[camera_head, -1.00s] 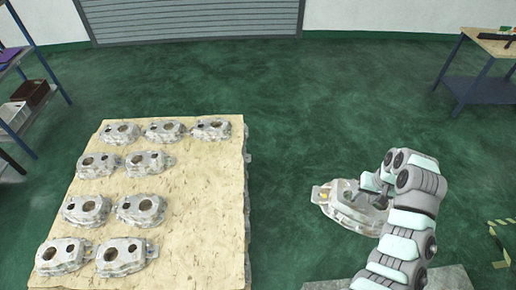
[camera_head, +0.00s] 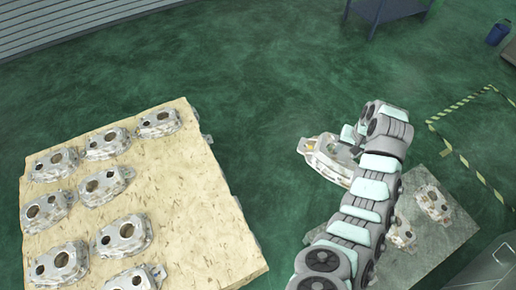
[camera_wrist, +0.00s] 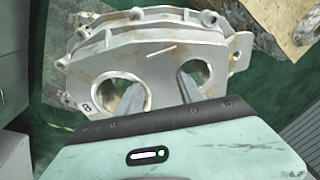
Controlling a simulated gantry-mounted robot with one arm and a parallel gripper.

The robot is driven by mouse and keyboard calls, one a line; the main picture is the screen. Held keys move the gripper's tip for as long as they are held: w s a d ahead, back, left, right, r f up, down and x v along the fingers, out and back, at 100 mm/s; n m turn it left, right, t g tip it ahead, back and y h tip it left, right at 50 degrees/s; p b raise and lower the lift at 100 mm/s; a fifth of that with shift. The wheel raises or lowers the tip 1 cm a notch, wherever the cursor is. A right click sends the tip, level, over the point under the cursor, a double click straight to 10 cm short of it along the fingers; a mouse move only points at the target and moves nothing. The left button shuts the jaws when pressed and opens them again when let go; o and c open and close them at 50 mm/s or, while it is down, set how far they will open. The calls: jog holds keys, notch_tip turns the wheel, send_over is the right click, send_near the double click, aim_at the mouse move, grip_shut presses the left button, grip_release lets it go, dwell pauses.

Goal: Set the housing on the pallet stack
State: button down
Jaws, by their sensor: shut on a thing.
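The housing (camera_head: 322,157) is a grey aluminium casting with round bores. My gripper (camera_head: 352,146) is shut on it and holds it up, apart from the pallet stack, to the right of that stack. In the wrist view the housing (camera_wrist: 150,52) fills the upper middle, and my gripper's fingers (camera_wrist: 160,98) reach to its two bores. The pallet stack (camera_head: 205,215) at the left has a pale wooden top sheet. Several like housings stand on it in rows, and its right side is bare. My arm hides part of the held housing in the head view.
A grey slab (camera_head: 440,232) at the lower right bears several castings. A blue table (camera_head: 385,8) stands at the back, with a blue bin (camera_head: 498,34) at the far right. Yellow-black floor tape (camera_head: 462,103) runs at the right. Green floor lies open between stack and slab.

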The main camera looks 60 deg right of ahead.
aim_at(313, 145)
jog(key=w+f, duration=0.1)
jog(key=w, duration=0.3)
jog(key=w+f+b, duration=0.1)
jog(key=w, duration=0.3)
jog(key=w+f+b, duration=0.1)
jog(key=w+f, duration=0.1)
jog(key=w, duration=0.1)
jog(key=shift+w+d, duration=0.2)
jog(key=shift+w, duration=0.2)
jog(key=w+a+f+b, duration=0.2)
jog(key=w+a+b, duration=0.1)
jog(key=w, duration=0.8)
jog(key=w+a+f+b, duration=0.2)
jog(key=w+a+f, duration=0.15)
jog(key=w, duration=0.75)
jog(key=w+a+f+n+b, duration=0.2)
jog(key=w+a+b, duration=0.1)
jog(key=w+a, duration=0.65)
jog(key=w+a+f+n+b, duration=0.2)
jog(key=w+a+b, duration=0.2)
jog(key=w+a, duration=0.55)
jog(key=s+a+f+n+b, duration=0.3)
jog(key=a+f+b, duration=0.15)
jog(key=a, duration=0.45)
jog(key=s+a+f+n+b, duration=0.25)
jog(key=a+f, duration=0.25)
jog(key=a, duration=0.3)
jog(key=shift+g, duration=0.3)
jog(key=shift+f+b, duration=4.35)
jog(key=shift+f, duration=5.6)
